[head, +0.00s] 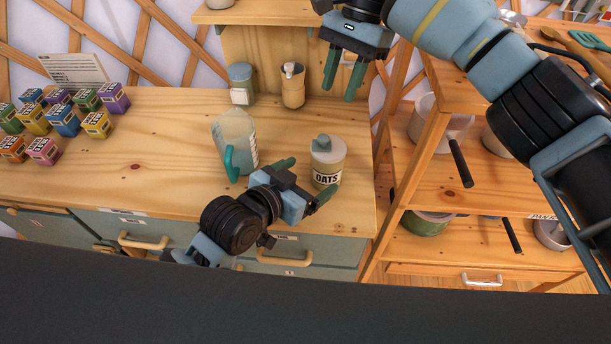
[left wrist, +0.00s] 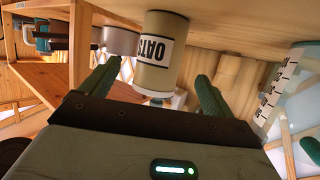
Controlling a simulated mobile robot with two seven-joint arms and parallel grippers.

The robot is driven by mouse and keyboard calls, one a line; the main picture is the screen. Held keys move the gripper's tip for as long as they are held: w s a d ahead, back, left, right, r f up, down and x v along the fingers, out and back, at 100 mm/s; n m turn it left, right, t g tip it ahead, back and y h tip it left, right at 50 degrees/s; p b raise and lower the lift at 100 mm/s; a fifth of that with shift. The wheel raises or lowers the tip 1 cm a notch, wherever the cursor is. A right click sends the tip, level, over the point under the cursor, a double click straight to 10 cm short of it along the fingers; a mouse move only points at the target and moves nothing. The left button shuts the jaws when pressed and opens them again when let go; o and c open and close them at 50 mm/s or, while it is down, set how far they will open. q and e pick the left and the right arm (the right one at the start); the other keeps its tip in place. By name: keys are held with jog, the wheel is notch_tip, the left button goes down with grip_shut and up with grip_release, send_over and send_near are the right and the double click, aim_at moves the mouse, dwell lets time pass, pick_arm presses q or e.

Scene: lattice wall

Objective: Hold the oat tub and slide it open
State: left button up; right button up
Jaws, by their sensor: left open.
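The oat tub (head: 327,163) stands upright on the wooden counter near its right front edge, with a teal knob on its lid and an OATS label. My left gripper (head: 302,180) is open just to the left and front of the tub, its fingers pointing toward it. In the left wrist view the tub (left wrist: 161,55) appears upside down, between and beyond the two open green fingers (left wrist: 157,82); no contact is clear. My right gripper (head: 344,75) is open and empty, high above the counter behind the tub.
A clear measuring jug (head: 236,135) with a teal handle stands close left of the tub. Several coloured tea boxes (head: 62,120) sit at left. A shelf unit (head: 470,180) with pans is at right.

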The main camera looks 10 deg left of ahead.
pick_arm(q)
jog(key=shift+w, duration=0.1)
jog(key=shift+x, duration=3.8)
jog(key=shift+c, duration=0.2)
jog(key=c, duration=1)
